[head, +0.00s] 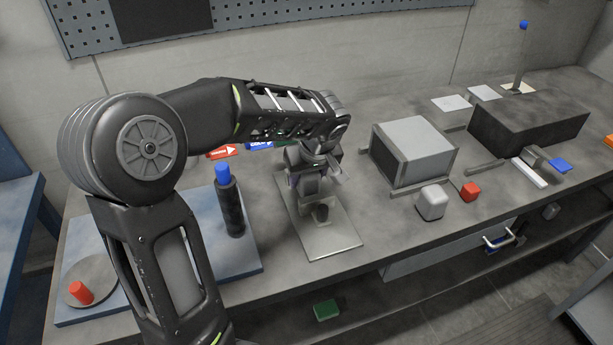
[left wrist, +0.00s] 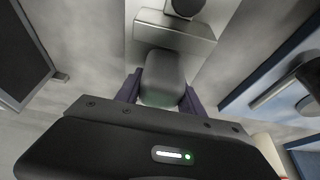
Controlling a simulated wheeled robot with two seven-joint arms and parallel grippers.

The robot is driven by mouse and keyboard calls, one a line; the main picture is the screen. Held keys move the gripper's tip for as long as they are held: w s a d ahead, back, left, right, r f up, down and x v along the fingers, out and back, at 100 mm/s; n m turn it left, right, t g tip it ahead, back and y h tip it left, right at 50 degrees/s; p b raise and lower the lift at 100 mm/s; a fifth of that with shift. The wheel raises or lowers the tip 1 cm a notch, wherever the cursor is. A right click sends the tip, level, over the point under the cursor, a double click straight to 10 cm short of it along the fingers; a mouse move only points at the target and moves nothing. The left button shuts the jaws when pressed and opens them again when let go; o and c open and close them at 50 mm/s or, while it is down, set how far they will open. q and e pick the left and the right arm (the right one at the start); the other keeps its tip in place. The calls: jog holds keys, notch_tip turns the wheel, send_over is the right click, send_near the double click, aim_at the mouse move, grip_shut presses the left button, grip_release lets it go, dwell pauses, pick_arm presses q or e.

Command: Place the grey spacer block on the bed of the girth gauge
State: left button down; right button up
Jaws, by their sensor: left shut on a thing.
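My left gripper (head: 308,182) points down over the pale metal plate of what looks like the girth gauge (head: 343,240). In the left wrist view the gripper (left wrist: 160,95) is shut on the grey spacer block (left wrist: 164,76), which sits between its purple fingers. A grey raised block of the gauge (left wrist: 178,38) and a dark round part (left wrist: 185,7) lie just past the held block. The dark part also shows in the head view (head: 322,213). I cannot tell whether the spacer touches the gauge; the gripper hides much of it. My right gripper is not in view.
A blue-topped dark cylinder (head: 230,205) stands on a blue board (head: 245,257) left of the gauge. A large grey box (head: 412,150), a pale rounded block (head: 432,203) and a red block (head: 470,191) are to the right. A dark long box (head: 530,122) stands farther right.

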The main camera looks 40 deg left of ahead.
pick_arm(q)
jog(key=shift+f, duration=0.2)
jog(key=shift+f, duration=0.15)
jog(key=c, duration=0.7)
grip_release()
jog(key=shift+r, duration=0.25)
jog(key=v, duration=1.2)
jog(key=shift+f, duration=0.1)
